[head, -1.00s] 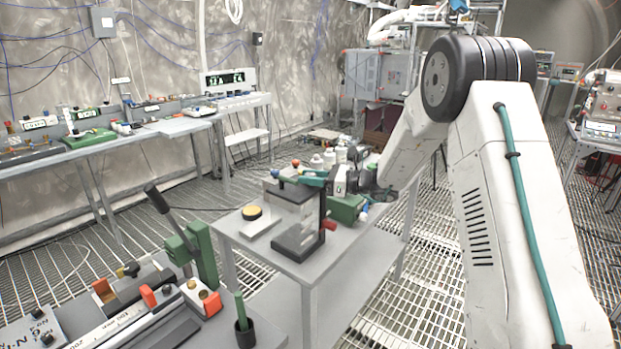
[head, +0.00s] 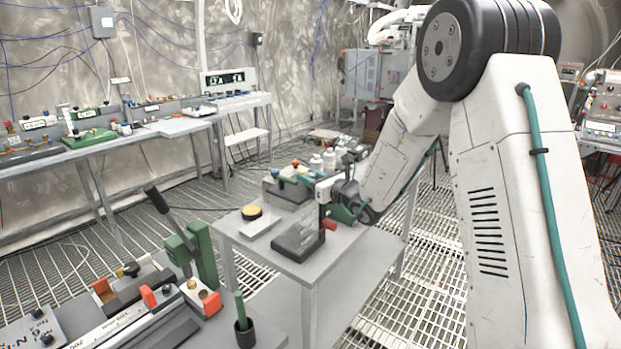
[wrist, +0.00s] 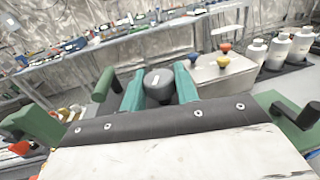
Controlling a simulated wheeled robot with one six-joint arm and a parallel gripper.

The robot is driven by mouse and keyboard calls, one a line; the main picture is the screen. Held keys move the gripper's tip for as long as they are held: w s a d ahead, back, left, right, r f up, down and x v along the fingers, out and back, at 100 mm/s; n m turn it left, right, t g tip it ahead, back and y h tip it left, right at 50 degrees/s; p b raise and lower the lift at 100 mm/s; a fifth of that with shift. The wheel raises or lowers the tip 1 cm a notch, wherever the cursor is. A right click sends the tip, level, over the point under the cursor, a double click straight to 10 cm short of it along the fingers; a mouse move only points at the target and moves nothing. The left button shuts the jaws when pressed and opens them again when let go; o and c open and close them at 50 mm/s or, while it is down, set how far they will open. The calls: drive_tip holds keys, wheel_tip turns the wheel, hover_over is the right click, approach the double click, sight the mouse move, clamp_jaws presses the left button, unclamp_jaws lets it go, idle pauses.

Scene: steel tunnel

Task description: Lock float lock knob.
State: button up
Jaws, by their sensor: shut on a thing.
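My gripper (wrist: 158,88) has two teal fingers, one on each side of a dark grey rounded knob (wrist: 158,84) with a small white mark on top. The fingers are closed on this knob. In the head view my gripper (head: 318,178) is over the small grey table, above and behind a dark block (head: 298,238) with an upright post (head: 325,212). The knob cannot be made out clearly in the head view, and its lower part is hidden in the wrist view.
A grey box with coloured knobs (wrist: 222,70) and several white bottles (wrist: 278,48) stand close on the right in the wrist view. A bench with a green lever press (head: 203,255) is in front.

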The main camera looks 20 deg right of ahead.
idle(0.4)
drive_tip(key=o, duration=0.9)
drive_tip(key=shift+v, duration=3.85)
